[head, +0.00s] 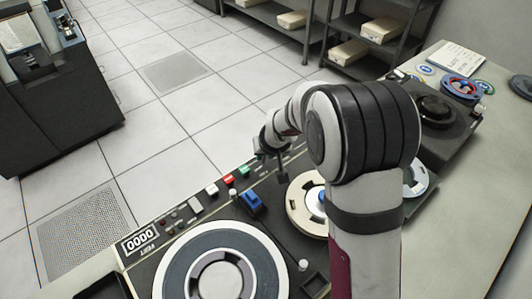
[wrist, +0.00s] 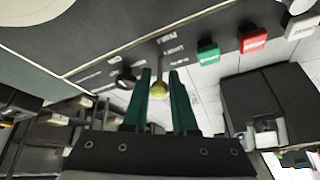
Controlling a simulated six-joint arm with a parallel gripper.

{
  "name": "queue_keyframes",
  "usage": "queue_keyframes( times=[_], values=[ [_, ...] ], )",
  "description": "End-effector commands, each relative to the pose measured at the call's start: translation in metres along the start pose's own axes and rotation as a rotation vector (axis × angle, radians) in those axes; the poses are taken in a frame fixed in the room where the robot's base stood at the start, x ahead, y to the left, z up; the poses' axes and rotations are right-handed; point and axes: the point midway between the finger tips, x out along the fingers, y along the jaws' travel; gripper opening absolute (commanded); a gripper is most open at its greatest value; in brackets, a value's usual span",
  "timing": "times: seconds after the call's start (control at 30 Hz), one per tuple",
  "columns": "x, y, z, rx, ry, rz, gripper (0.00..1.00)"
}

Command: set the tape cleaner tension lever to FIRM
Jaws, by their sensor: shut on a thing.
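In the wrist view the tension lever's round brass-yellow knob (wrist: 158,89) sits between the two dark green fingers of my gripper (wrist: 160,74). The gripper is shut on the knob. In the head view my gripper (head: 282,170) is low over the tape deck panel (head: 185,226), and the lever is too small or hidden to make out there.
Beside the lever are a black knob (wrist: 125,80), a green button (wrist: 208,51) and a red button (wrist: 252,40). The head view shows a large reel (head: 222,266), a cream reel (head: 302,205) and a blue switch (head: 250,203) close by. Open floor lies beyond the deck.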

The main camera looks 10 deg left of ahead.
Motion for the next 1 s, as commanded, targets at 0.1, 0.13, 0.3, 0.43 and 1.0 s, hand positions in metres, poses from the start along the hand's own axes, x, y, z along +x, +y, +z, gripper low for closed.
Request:
queue_keyframes(
  times=[0.1, 0.13, 0.3, 0.43, 1.0],
  values=[
    [0.0015, -0.0037, 0.0050, 0.000, -0.014, -0.005, 0.00],
    [0.0015, -0.0037, 0.0050, 0.000, -0.014, -0.005, 0.00],
    [0.0016, -0.0037, 0.0051, 0.000, -0.014, -0.005, 0.00],
    [0.0016, -0.0037, 0.0051, 0.000, -0.014, -0.005, 0.00],
    [-0.0050, -0.0012, 0.0006, -0.001, -0.002, -0.001, 0.56]
  ],
)
